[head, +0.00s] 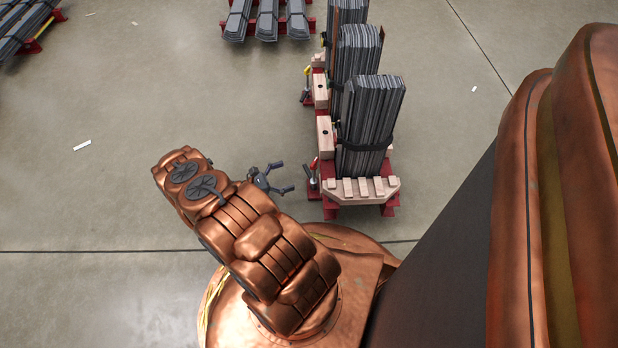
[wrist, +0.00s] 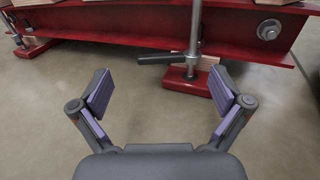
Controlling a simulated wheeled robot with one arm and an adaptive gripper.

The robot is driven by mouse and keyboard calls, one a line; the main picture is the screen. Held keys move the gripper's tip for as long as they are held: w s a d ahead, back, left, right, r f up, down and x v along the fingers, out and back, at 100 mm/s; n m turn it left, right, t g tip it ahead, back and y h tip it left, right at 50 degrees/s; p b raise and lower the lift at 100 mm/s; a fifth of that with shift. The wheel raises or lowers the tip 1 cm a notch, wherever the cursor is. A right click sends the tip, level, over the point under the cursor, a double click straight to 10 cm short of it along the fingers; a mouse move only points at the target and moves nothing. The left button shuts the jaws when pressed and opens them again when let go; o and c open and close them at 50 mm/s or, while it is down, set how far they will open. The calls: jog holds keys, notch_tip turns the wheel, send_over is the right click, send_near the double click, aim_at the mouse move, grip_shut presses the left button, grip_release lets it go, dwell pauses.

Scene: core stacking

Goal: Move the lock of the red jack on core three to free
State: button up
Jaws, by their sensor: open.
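The red jack (head: 313,164) stands at the left side of the nearest stack of grey core sheets (head: 368,115) in the head view; its top is red. In the wrist view, its metal post (wrist: 194,35) rises from a red foot (wrist: 188,80) beside a red beam. A dark lever (wrist: 160,58) sticks out left from the post, roughly level; I cannot tell whether it is the lock. My gripper (head: 288,176) is open and empty, left of the jack and apart from it. In the wrist view, its fingers (wrist: 163,92) are spread below the lever.
The red beam (wrist: 110,22) runs behind the jack. A yellow-topped jack (head: 307,80) stands farther back beside other stacks. Wooden blocks (head: 362,190) line the near end of the stand. The floor (head: 120,190) left of my gripper is mostly clear.

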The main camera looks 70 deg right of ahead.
aim_at(309, 171)
jog(key=shift+s+d+f, duration=0.15)
jog(key=shift+s+f, duration=0.1)
jog(key=shift+f, duration=0.3)
jog(key=shift+s+d+f, duration=0.1)
jog(key=shift+s+f, duration=0.15)
jog(key=shift+f, duration=0.25)
jog(key=shift+s+d, duration=0.15)
jog(key=shift+s, duration=0.05)
jog(key=shift+b+x, duration=0.95)
jog(key=shift+x, duration=2.7)
jog(key=shift+w, duration=0.1)
jog(key=c, duration=1.6)
jog(key=shift+n+h, duration=0.3)
